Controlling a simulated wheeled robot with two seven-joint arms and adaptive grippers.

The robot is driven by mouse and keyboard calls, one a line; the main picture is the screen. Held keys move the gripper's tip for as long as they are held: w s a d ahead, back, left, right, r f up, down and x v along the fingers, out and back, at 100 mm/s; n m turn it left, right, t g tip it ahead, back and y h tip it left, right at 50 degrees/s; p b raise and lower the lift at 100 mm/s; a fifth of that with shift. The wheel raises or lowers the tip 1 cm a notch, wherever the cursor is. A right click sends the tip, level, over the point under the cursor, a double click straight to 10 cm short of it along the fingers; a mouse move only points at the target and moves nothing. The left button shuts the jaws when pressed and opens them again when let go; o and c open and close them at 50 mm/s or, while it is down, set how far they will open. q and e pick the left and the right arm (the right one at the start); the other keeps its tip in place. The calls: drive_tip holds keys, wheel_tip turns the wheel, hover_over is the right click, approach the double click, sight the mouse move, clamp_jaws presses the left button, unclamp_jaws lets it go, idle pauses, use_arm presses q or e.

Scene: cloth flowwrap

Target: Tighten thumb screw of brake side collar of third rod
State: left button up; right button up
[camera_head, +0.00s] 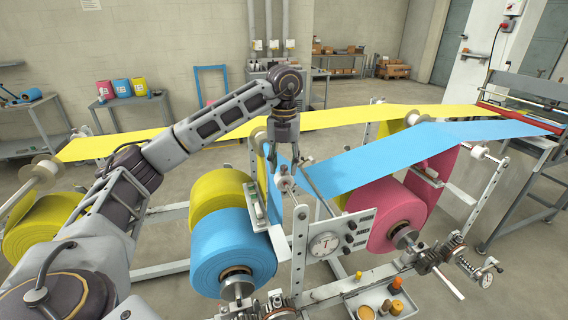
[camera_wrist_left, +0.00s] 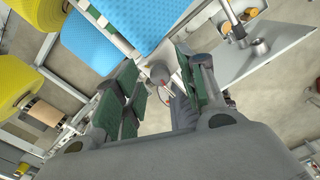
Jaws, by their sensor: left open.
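My left gripper (camera_head: 286,160) points down over the middle of the machine in the head view, with its fingers apart. In the left wrist view the open gripper (camera_wrist_left: 160,88) has a small grey round part (camera_wrist_left: 160,74) between its fingertips, with no clear grip on it. It looks like a collar or knob at a rod end. In the head view a small light round part (camera_head: 285,184) sits just below the fingertips, by the metal side plate. I cannot make out the thumb screw or tell which rod this is. My right gripper is not in view.
A blue roll (camera_head: 232,252) and a yellow roll (camera_head: 218,191) hang left of the side plate. A pink roll (camera_head: 393,212) is to the right. Blue web (camera_head: 395,152) and yellow web (camera_head: 350,115) stretch close by.

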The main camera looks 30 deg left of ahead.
use_arm(q)
drive_tip(key=shift+c, duration=0.5)
clamp_jaws()
